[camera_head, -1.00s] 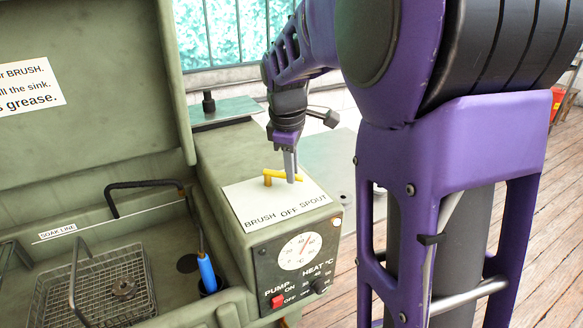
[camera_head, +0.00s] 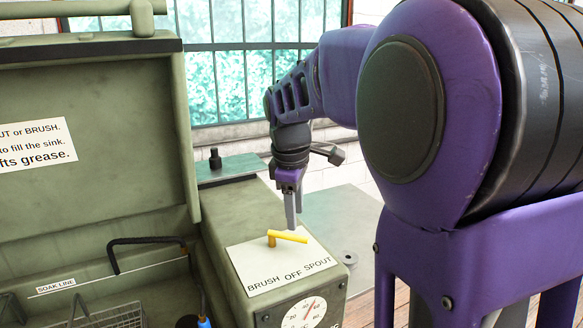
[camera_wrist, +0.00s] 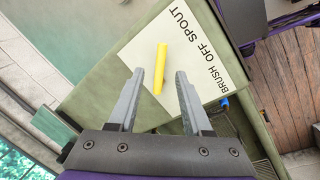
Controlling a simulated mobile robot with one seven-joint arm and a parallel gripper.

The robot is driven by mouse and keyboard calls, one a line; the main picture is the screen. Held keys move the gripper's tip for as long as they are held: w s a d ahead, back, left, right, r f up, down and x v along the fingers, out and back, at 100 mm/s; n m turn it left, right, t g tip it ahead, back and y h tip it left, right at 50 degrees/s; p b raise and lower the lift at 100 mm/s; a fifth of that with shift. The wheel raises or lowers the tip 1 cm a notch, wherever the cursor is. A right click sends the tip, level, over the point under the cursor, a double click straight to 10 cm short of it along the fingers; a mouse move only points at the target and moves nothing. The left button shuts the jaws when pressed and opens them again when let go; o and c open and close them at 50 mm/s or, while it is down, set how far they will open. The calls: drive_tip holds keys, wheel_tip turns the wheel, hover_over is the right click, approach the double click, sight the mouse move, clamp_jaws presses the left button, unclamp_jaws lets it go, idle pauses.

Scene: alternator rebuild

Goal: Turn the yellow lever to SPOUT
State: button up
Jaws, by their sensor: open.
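The yellow lever (camera_head: 288,236) sits on a white label plate (camera_head: 262,266) marked BRUSH, OFF and SPOUT along its front edge. Its pivot post is at the left, and its handle points right in the head view, not toward the OFF word in the middle. My gripper (camera_head: 295,222) is open and empty, its fingertips just above and behind the handle's free end. In the wrist view the lever (camera_wrist: 160,70) appears lengthwise between the two spread fingers, with no clear contact. The plate's words also show in the wrist view (camera_wrist: 205,85).
The plate is on a green housing (camera_head: 228,213) beside an open-lidded sink with a wire basket (camera_head: 110,316). A dial gauge (camera_head: 304,314) is on the housing's front. A black knob (camera_head: 215,158) stands behind. A grey surface (camera_head: 340,215) lies to the right.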

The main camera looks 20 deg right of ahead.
wheel_tip(320, 180, up, 12)
drive_tip(key=s+a+p, duration=0.1)
drive_tip(key=s, duration=0.1)
drive_tip(key=shift+a+f+p, duration=0.15)
drive_tip(key=shift+f+p, duration=0.1)
drive_tip(key=shift+p, duration=0.05)
